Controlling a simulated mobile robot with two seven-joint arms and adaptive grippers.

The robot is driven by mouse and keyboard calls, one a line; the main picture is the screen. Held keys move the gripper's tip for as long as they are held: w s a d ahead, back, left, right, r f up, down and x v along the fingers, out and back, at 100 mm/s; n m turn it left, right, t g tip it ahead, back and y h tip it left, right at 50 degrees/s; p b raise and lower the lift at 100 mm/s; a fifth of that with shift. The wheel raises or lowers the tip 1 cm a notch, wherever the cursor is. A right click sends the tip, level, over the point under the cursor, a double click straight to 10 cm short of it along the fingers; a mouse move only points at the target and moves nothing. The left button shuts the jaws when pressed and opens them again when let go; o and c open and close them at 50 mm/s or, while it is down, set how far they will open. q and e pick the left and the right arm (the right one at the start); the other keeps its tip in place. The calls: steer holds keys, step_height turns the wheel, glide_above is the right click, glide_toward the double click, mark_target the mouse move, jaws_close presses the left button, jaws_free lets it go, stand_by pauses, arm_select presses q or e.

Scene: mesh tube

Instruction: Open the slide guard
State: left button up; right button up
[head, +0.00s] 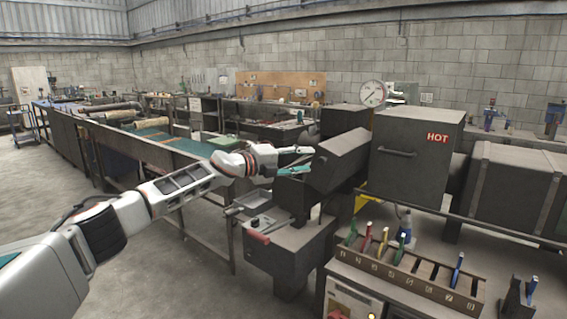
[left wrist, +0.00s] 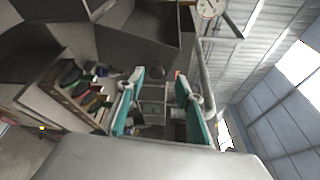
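My left gripper (head: 302,160) is stretched out in front of a dark tilted box-shaped cover (head: 342,158). Its fingers are apart, with nothing seen between them. In the left wrist view the two teal fingers of my left gripper (left wrist: 160,95) also stand apart. To the right of the tilted cover is a dark box (head: 412,170) marked HOT, with a horizontal bar handle (head: 397,152) on its front. I cannot tell for sure which of these is the slide guard. Whether the gripper touches the tilted cover is unclear. My right gripper is not in view.
A round dial gauge (head: 373,93) stands behind the boxes. A numbered rack (head: 405,277) with several coloured-handled tools is at the front right. A long bench (head: 150,150) runs to the left. Open floor lies at left.

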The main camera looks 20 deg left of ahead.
arm_select(q)
steer(key=v, duration=0.7)
steer(key=shift+s, duration=0.1)
steer(key=s+d+f+n, duration=0.3)
steer(key=s+d+f, duration=0.25)
steer(key=f, duration=0.35)
steer(key=s+d+f+n+t, duration=0.1)
steer(key=s+d+f+n, duration=0.35)
steer(key=d+f, duration=0.35)
steer(key=s+d+f+n, duration=0.2)
steer(key=s+d+f, duration=0.35)
steer(key=f, duration=0.55)
steer(key=s+a+f+n+g+y, duration=0.1)
steer(key=s+a+f+n+y, duration=0.2)
steer(key=s+f, duration=0.5)
steer(key=s+a+f+n+g+y, duration=0.1)
steer(key=s+a+f+n, duration=0.4)
steer(key=s, duration=0.8)
steer(key=s+a+f+n+y, duration=0.4)
steer(key=s+f+n, duration=0.2)
steer(key=s+f, duration=0.4)
steer(key=shift+s+a+f+n+g+y, duration=0.2)
steer(key=shift+a+f+n+g+y, duration=0.1)
steer(key=shift+f+n+g, duration=0.15)
